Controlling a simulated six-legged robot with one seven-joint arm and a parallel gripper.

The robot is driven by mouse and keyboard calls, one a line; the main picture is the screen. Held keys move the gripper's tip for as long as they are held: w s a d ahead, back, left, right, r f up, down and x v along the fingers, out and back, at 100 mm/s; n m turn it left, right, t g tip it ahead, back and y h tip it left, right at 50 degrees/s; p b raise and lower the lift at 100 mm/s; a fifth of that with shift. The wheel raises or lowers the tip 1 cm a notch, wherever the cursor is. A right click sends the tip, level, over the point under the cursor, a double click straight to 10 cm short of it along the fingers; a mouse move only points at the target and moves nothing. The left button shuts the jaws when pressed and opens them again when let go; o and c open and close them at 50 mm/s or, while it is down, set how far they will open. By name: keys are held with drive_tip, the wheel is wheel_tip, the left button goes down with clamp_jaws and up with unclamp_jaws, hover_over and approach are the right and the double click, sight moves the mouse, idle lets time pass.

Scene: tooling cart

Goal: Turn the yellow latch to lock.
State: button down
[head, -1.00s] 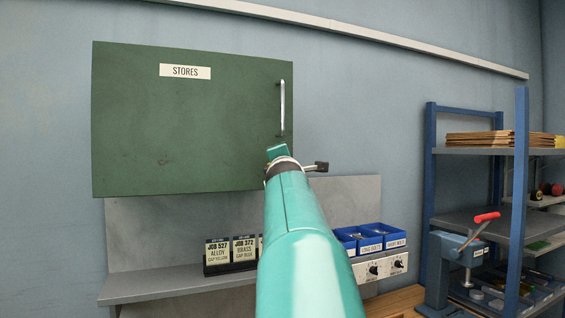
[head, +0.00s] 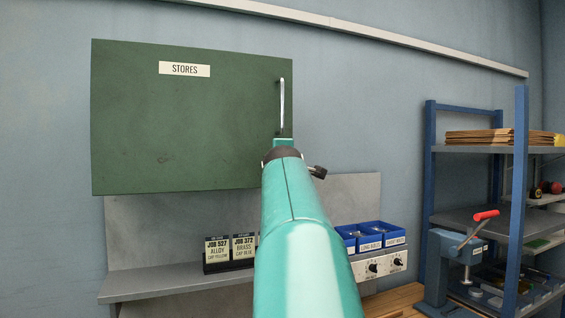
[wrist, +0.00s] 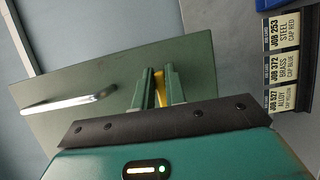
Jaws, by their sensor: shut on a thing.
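The yellow latch (wrist: 160,88) shows as a narrow strip between the two fingers of my gripper (wrist: 158,72) in the wrist view. The fingers are shut on it, and they hide most of its shape, so its angle cannot be told. Behind it is the green cabinet door (wrist: 60,128), marked STORES in the head view (head: 175,120). In the head view my gripper (head: 284,141) is at the door's lower right, just below the silver handle (head: 282,103). My arm hides the latch there.
Below the cabinet, a grey shelf (head: 150,281) holds job cards (head: 217,252). Blue bins (head: 369,236) stand over a panel with knobs (head: 373,266). The wall beside the cabinet is clear.

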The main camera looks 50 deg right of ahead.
drive_tip(key=c, duration=1.4)
unclamp_jaws()
drive_tip(key=shift+c, duration=0.2)
drive_tip(key=v, duration=1.4)
drive_tip(key=shift+w, duration=0.1)
